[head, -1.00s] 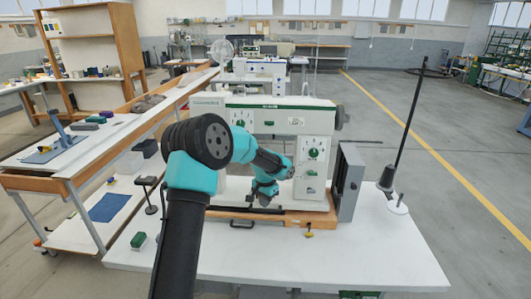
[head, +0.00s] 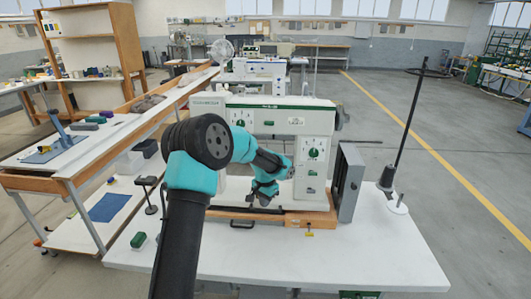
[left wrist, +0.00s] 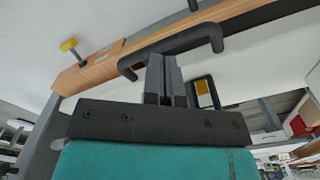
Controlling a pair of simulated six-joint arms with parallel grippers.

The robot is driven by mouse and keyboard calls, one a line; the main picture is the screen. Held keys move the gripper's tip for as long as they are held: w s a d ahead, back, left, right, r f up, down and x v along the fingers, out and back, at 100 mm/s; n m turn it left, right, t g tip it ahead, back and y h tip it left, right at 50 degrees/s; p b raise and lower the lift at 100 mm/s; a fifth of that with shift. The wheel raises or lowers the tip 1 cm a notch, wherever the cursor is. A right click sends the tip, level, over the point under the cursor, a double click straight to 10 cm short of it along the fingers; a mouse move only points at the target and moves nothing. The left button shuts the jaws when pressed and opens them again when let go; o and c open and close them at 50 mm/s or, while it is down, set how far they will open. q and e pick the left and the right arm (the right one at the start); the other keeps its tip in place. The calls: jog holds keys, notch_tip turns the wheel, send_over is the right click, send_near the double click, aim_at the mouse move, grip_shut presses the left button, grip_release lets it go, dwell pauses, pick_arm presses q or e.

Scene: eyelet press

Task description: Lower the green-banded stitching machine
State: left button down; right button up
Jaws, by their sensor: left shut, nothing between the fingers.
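The white stitching machine (head: 272,124) with a green band along its top stands upright on a wooden base (head: 322,218) in the middle of the head view. A black handle (head: 242,226) sits on the base's front edge; it also shows in the left wrist view (left wrist: 212,36). My left gripper (head: 263,201) is in front of the machine's bed, close above the base's front edge. In the left wrist view its fingers (left wrist: 164,62) are shut and empty, with tips right by the handle. I cannot tell whether they touch it. My right gripper is out of view.
A grey panel (head: 347,183) stands at the machine's right. A yellow knob (head: 309,233) sits by the base. The white table (head: 330,262) is clear in front.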

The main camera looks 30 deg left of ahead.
pick_arm(q)
jog(key=shift+f, duration=1.15)
dwell(0.9)
jog(key=shift+r, duration=3.05)
notch_tip(320, 180, up, 18)
jog(key=shift+f, duration=0.25)
